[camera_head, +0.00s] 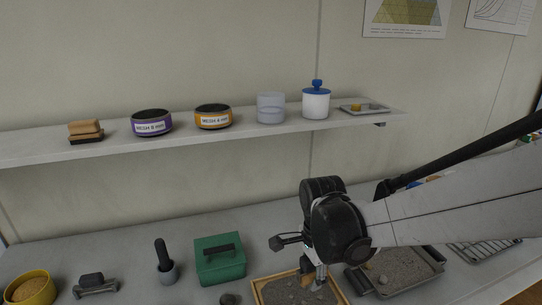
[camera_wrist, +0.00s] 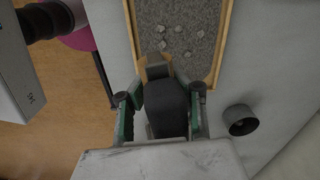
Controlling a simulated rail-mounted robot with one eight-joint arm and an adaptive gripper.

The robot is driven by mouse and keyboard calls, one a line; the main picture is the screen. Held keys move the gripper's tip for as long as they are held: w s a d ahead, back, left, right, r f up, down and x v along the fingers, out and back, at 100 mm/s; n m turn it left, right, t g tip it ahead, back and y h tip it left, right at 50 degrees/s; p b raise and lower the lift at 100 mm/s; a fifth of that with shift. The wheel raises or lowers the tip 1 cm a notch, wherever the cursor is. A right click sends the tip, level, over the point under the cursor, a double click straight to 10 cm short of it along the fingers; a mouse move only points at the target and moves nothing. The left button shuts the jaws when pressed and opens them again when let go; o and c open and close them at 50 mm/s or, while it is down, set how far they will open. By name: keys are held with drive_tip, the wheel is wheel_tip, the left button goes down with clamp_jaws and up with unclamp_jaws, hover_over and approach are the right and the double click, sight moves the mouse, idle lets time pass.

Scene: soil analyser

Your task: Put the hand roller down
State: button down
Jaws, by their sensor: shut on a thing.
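My gripper (camera_head: 313,274) points down over the near part of a wood-framed tray of grey soil (camera_head: 256,290). In the wrist view, my gripper (camera_wrist: 163,108) is shut on a dark handle-like piece with a grey and tan end, which I take to be the hand roller (camera_wrist: 166,106). Its far end overlaps the near edge of the soil tray (camera_wrist: 134,28). I cannot tell whether it touches the tray. In the head view my gripper and arm hide most of the held piece.
A dark metal tray (camera_head: 438,262) stands right of the soil tray. A small dark cylinder (camera_wrist: 241,120) stands beside it. The shelf (camera_head: 50,145) holds sieves.

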drive_tip(key=w+d+n, duration=0.1)
drive_tip(key=w+n, duration=0.1)
drive_tip(key=w+d+f+n, duration=0.1)
drive_tip(key=w+n, duration=0.1)
drive_tip(key=w, duration=0.1)
drive_tip(key=w+d+f+n, duration=0.1)
drive_tip(key=w+n, duration=0.1)
drive_tip(key=w, duration=0.1)
drive_tip(key=shift+d, duration=0.4)
drive_tip(key=w+d+f+n, duration=0.1)
drive_tip(key=w+n, duration=0.1)
drive_tip(key=w+d+f+n, duration=0.1)
drive_tip(key=w+d+n, duration=0.2)
drive_tip(key=w+n, duration=0.1)
drive_tip(key=shift+w+d+f, duration=0.1)
drive_tip(key=shift+d+f, duration=0.1)
drive_tip(key=shift+f, duration=0.2)
drive_tip(key=shift+w+d+f+n, duration=0.3)
drive_tip(key=shift+w+d+n, duration=0.25)
drive_tip(key=shift+n, duration=0.25)
drive_tip(key=shift+s, duration=0.1)
